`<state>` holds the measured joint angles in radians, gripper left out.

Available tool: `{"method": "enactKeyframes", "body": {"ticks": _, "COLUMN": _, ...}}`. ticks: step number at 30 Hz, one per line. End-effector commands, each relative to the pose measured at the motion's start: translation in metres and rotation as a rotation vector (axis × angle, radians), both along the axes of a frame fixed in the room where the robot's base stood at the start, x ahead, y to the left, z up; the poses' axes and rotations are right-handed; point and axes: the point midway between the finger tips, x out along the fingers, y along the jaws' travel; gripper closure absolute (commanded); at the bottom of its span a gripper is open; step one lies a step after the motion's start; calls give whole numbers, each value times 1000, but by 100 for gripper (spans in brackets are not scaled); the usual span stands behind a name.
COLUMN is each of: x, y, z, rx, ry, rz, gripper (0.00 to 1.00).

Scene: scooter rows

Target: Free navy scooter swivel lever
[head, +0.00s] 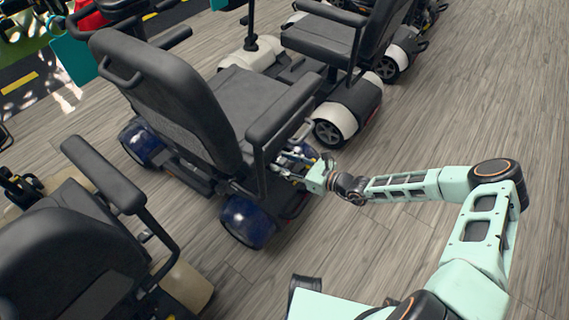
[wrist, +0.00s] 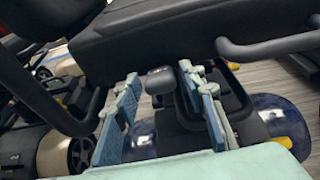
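The navy scooter (head: 245,222) stands in the middle of the head view, with a black seat and shiny navy rear fenders; a fender also shows in the wrist view (wrist: 275,118). My gripper (head: 297,158) is at the scooter's right side, beneath the seat and armrest. In the wrist view my gripper (wrist: 160,77) is open, its two blue-grey fingers wide apart. A dark lever knob (wrist: 158,86), which looks like the swivel lever, shows between the fingers under the seat edge. I cannot tell whether it touches them. The lever is hidden in the head view.
A black-seated scooter with beige bodywork (head: 185,288) stands at the lower left. The armrest bar (wrist: 265,46) crosses near my gripper. Wood floor (head: 440,130) is clear to the right.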

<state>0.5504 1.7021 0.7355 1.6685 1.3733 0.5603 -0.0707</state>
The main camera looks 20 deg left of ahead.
Motion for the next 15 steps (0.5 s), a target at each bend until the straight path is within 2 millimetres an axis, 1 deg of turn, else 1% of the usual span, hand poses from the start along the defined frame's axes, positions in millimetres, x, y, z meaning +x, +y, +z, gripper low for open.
{"method": "enactKeyframes", "body": {"ticks": 10, "x": -1, "y": -4, "z": -3, "rx": -6, "ry": 3, "rz": -1, "gripper": 56}}
{"method": "enactKeyframes", "body": {"ticks": 13, "x": -3, "y": -12, "z": 0, "rx": -6, "ry": 3, "rz": -2, "gripper": 56}}
{"method": "enactKeyframes", "body": {"ticks": 15, "x": -6, "y": -23, "z": 3, "rx": -7, "ry": 2, "rz": -3, "gripper": 56}}
